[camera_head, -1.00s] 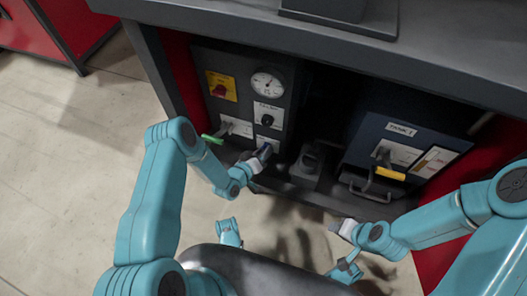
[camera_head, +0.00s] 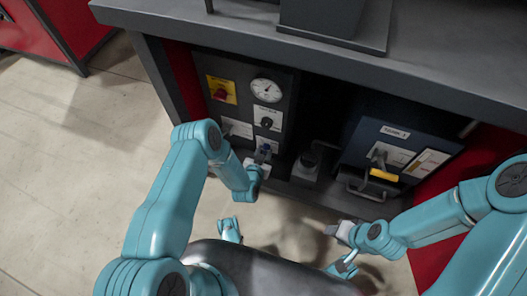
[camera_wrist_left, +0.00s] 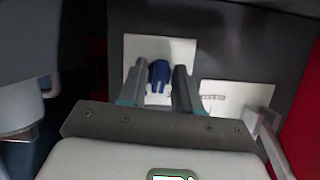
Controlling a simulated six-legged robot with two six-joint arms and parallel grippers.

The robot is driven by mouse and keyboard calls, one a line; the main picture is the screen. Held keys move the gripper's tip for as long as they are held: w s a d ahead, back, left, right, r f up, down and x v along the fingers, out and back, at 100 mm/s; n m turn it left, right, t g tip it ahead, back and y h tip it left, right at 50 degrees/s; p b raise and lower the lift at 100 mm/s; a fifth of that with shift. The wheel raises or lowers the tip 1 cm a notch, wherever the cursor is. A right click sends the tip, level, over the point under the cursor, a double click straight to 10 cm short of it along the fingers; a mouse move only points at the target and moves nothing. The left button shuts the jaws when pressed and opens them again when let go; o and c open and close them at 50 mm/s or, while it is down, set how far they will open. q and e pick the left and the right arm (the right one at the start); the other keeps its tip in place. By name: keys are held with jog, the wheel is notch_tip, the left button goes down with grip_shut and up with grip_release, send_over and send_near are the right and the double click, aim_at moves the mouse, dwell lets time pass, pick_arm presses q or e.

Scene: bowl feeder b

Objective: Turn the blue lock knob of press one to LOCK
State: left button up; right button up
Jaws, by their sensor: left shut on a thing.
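The blue lock knob (camera_wrist_left: 158,72) sits on a white plate (camera_wrist_left: 183,48) in the left wrist view. It lies between the two fingers of my left gripper (camera_wrist_left: 161,82), which is shut on it. In the head view the left gripper (camera_head: 264,157) is at the low white plate on the dark control panel (camera_head: 246,104), with a little blue (camera_head: 265,148) showing. The plate's lettering is not readable, so I cannot tell the knob's marked position. My right gripper (camera_head: 332,230) is in front of the cabinet, away from the panel; its opening is unclear.
Above the knob are a black knob (camera_head: 267,123), a round gauge (camera_head: 266,88) and a red switch (camera_head: 220,94) on a yellow plate. To the right are a dark bottle-like object (camera_head: 306,166) and a blue box (camera_head: 395,150) with a yellow handle (camera_head: 384,175). The tabletop (camera_head: 400,70) overhangs.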

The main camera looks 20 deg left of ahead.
pick_arm(q)
jog(key=m+y, duration=0.2)
jog(key=shift+d+m, duration=0.1)
jog(key=shift+m, duration=0.2)
jog(key=shift+m+t+y+b, duration=0.45)
jog(key=shift+m+y, duration=0.35)
jog(key=shift+m, duration=0.6)
jog(key=o, duration=0.7)
